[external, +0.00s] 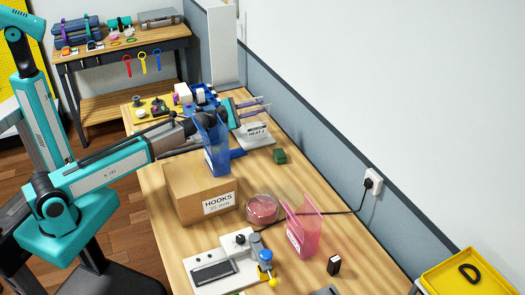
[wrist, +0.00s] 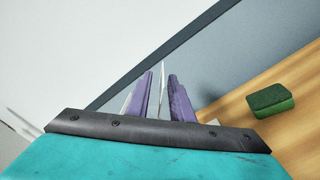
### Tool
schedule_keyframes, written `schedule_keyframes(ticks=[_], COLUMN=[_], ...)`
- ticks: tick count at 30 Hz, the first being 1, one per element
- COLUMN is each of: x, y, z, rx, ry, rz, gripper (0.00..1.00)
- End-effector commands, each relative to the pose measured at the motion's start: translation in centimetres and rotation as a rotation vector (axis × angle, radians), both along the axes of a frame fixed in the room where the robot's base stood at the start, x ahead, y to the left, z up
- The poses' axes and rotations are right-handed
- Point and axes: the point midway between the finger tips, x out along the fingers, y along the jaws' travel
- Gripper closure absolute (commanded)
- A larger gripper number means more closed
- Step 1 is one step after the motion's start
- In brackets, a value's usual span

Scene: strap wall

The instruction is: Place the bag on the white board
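My gripper (external: 266,103) reaches over the far part of the workbench, near the wall, its purple fingers pointing at the wall. In the wrist view its two fingers (wrist: 161,76) stand apart with a gap. A thin pale upright edge shows in the gap; I cannot tell whether it is part of a bag. A whitish item labelled HEAT 2 (external: 257,131) is just below the fingers. A white board (external: 205,288) carrying a device lies at the front.
A cardboard box marked HOOKS (external: 188,195), a round pink dish (external: 262,208) and a green block (external: 280,156) are on the bench; the block also shows in the wrist view (wrist: 270,100). A black cable runs to a wall socket (external: 373,182). A yellow tray (external: 465,278) is at lower right.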

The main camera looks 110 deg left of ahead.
Motion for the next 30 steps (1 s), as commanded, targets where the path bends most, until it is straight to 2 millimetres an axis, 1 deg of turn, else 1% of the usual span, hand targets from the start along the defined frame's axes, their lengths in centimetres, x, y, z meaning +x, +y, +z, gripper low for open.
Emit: schedule_keyframes(ticks=[11,14,30], x=[0.0,-0.3,-3.7], y=[0.0,-0.4,-3.7], z=[0.2,0.1,0.1], rx=[0.0,0.0,0.0], ry=[0.0,0.0,0.0], rz=[0.0,0.0,0.001], gripper=[0.8,0.8,0.8])
